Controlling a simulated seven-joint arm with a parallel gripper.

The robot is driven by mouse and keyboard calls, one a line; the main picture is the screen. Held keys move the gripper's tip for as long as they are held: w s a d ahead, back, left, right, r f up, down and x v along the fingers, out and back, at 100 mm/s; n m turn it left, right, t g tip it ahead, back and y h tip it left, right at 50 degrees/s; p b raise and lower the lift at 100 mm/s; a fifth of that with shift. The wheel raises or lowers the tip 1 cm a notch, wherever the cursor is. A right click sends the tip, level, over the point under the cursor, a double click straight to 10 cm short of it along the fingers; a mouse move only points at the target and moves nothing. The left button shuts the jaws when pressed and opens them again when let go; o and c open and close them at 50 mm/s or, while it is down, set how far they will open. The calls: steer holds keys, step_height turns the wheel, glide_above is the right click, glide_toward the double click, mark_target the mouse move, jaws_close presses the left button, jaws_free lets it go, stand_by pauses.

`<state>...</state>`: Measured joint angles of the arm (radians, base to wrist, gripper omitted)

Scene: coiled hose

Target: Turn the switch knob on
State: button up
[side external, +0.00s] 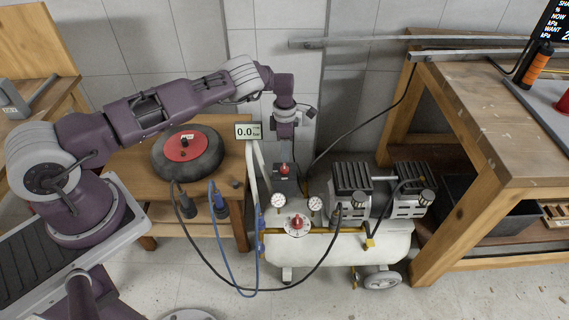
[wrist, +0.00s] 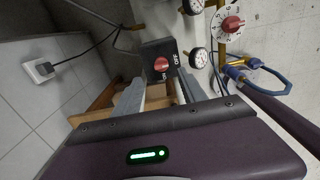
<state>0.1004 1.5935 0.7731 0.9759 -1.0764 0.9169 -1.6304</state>
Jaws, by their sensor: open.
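The switch is a dark box (side external: 279,177) with a red knob (side external: 284,168) on top, above the left end of the compressor tank. In the wrist view the red switch knob (wrist: 161,64) sits on the box face between OFF and ON markings. I cannot tell for certain which marking it points at. My gripper (side external: 285,148) hangs pointing down just above the switch. In the wrist view my gripper (wrist: 160,90) is open, its two grey fingers apart and nothing between them. The knob shows beyond the fingertips; contact is not visible.
A regulator with a red dial knob (side external: 297,222) and two gauges (side external: 315,203) stand close to the switch. A tyre (side external: 187,152) lies on the wooden table. A black hose loops in front of the white tank (side external: 340,249).

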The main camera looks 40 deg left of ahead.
mark_target(284, 166)
step_height(284, 166, down, 7)
steer(key=shift+s+f, duration=0.15)
steer(key=shift+f, duration=0.25)
jaws_close()
